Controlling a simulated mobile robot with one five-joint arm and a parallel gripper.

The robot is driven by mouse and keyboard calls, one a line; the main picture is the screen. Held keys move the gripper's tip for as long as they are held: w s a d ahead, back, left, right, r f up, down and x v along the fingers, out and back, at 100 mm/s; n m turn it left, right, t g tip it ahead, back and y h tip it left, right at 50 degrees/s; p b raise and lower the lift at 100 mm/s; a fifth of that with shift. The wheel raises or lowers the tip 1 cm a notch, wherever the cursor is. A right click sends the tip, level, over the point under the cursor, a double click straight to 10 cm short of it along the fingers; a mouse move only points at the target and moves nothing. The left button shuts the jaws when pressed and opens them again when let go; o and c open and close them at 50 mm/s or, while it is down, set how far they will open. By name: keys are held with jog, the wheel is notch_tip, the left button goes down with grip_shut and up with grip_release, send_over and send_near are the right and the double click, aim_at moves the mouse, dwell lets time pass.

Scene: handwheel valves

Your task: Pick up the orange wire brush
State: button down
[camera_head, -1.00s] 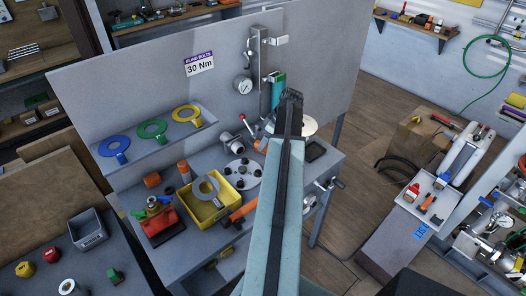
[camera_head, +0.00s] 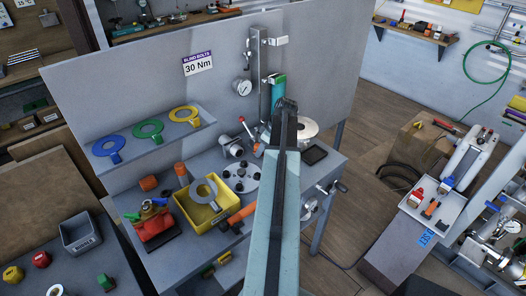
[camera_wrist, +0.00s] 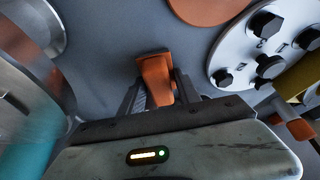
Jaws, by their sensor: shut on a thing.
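In the wrist view my gripper (camera_wrist: 155,95) is shut on an orange piece (camera_wrist: 155,76), which stands up between the two dark fingers. It looks like the handle of the orange wire brush; no bristles can be made out. In the head view my gripper (camera_head: 286,104) is above the back of the grey workbench, beside a teal cylinder (camera_head: 278,88). My arm hides most of what it holds there; a small orange bit (camera_head: 258,148) shows left of the arm. Another orange-handled item (camera_head: 241,214) lies by the yellow tray (camera_head: 205,214).
A white flange with black bolts (camera_head: 241,176) lies on the bench, left of my arm; it also shows in the wrist view (camera_wrist: 235,62). A pressure gauge (camera_head: 242,87) is on the back panel. A red-tipped lever (camera_head: 243,121) stands nearby. The floor right of the bench (camera_head: 350,215) is open.

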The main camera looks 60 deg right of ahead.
jog(key=p+v, duration=0.4)
jog(key=shift+w+r, duration=0.1)
jog(key=shift+w, duration=0.35)
jog(key=s, duration=0.5)
jog(key=s+d, duration=0.1)
jog(key=s, duration=1.1)
jog(key=shift+s+d, duration=0.15)
jog(key=shift+d, duration=0.1)
